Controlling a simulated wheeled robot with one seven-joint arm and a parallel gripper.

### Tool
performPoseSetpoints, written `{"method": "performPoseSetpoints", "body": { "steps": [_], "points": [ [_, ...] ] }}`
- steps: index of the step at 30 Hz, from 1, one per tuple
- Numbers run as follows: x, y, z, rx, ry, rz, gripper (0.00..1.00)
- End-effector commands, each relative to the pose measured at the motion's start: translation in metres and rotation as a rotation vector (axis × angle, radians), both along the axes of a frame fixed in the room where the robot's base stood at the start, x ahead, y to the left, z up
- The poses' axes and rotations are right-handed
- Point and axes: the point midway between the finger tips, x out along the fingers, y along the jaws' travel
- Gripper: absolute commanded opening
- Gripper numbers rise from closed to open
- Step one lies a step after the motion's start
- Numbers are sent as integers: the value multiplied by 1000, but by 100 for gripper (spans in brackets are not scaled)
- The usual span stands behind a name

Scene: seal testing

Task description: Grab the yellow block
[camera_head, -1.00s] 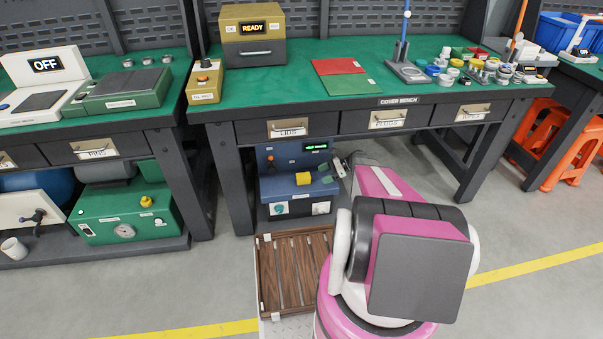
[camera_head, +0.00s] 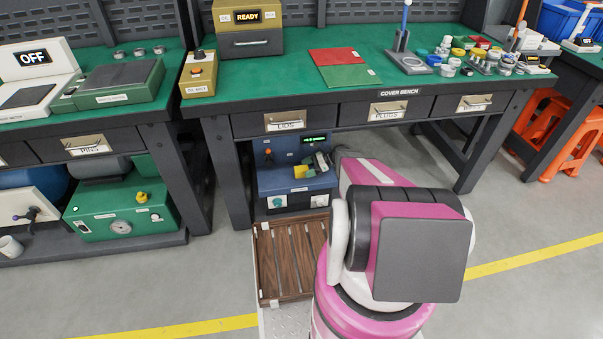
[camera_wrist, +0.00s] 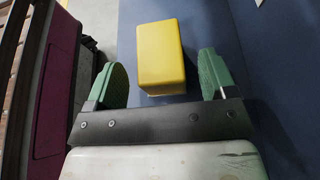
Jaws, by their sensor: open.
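The yellow block (camera_wrist: 160,55) sits on the blue surface of the machine under the bench, in the upper middle of the wrist view. In the head view the yellow block (camera_head: 300,171) is small and partly covered by my gripper. My gripper (camera_wrist: 162,64) is open, with one green finger on each side of the block's near part. The gripper (camera_head: 317,163) also shows in the head view, in front of the blue machine (camera_head: 272,182).
The cover bench (camera_head: 275,97) stands over the blue machine, with drawers above and a leg to the left. A green unit (camera_head: 110,215) stands at left.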

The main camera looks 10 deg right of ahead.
Motion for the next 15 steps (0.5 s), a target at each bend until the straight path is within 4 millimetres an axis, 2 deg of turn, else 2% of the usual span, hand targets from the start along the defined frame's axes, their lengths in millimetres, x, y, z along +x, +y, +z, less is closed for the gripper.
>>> {"method": "performPoseSetpoints", "body": {
  "steps": [6,14,15],
  "points": [
    [1,29,-11,0,1,2,78],
    [1,32,-12,-1,0,0,78],
    [1,32,-12,-1,0,0,65]
  ]
}}
